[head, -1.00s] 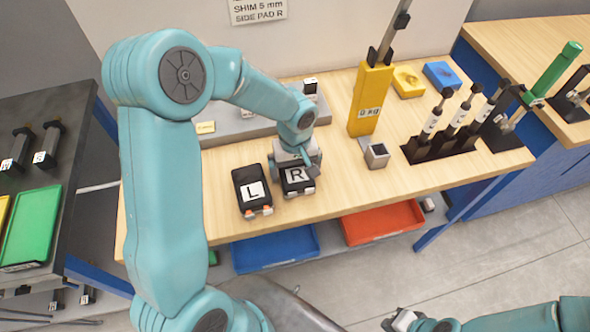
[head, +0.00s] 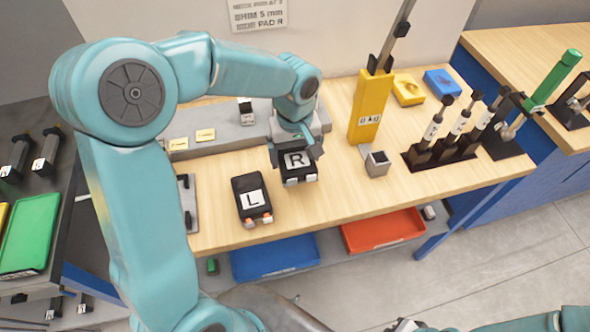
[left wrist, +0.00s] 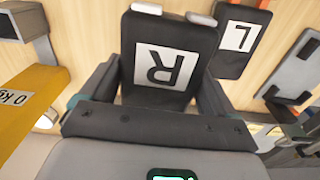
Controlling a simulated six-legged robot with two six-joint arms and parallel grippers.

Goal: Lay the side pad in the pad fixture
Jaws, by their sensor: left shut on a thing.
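The black side pad marked R (head: 297,168) is between the fingers of my left gripper (head: 296,155). The left wrist view shows the same R pad (left wrist: 165,72) with a dark finger against each side, its label upside down. It appears a little raised off the bench, though the gap is hard to judge. A second black pad, marked L (head: 251,199), lies on the wood to its left; it also shows in the left wrist view (left wrist: 240,38). I cannot tell for sure which part is the pad fixture. My right gripper (head: 405,326) is cut off at the bottom edge.
A long grey block (head: 225,132) with yellow labels stands behind the pads. A grey plate with black posts (head: 188,205) lies left of L. A yellow 0 kg post (head: 368,112), a small grey box (head: 377,163) and a black tool rack (head: 440,150) stand to the right.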

